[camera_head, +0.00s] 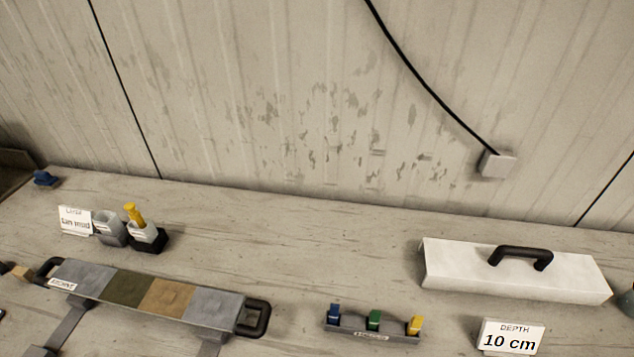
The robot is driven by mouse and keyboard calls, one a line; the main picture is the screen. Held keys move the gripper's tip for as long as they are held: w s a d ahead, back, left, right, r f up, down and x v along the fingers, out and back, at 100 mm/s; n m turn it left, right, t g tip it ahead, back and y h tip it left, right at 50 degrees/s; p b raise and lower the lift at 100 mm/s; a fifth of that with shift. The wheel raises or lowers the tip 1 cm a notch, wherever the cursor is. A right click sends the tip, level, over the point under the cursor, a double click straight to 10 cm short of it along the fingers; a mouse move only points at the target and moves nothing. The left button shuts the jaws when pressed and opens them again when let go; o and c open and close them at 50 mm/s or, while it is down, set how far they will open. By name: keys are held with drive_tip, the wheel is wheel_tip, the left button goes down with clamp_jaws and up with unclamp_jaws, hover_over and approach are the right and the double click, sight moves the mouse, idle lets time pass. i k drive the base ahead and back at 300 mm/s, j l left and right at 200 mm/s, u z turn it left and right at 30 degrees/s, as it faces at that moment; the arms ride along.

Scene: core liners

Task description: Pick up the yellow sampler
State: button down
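Two yellow things are in view, and I cannot tell from the picture alone which is the sampler. One is a small yellow piece (415,325) standing upright at the right end of a grey rack (352,330), beside a green piece (374,320) and a blue piece (334,314). The rack's front label is too small to read. The other is a yellow stick-like piece (134,214) standing, slightly tilted, in a dark-based cup (148,238) at the left. My gripper is not in view.
A long grey tray (75,273) with coloured core sections and black end handles lies at the left. A white cover (515,278) with a black handle and a "DEPTH 10 cm" sign (510,338) are at the right. A wall stands behind.

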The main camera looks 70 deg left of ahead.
sight(137, 220)
drive_tip(key=u, duration=2.55)
drive_tip(key=i+j, duration=0.1)
drive_tip(key=j, duration=0.15)
drive_tip(key=i+j+u, duration=0.15)
drive_tip(key=k+j, duration=0.05)
drive_tip(key=j, duration=0.05)
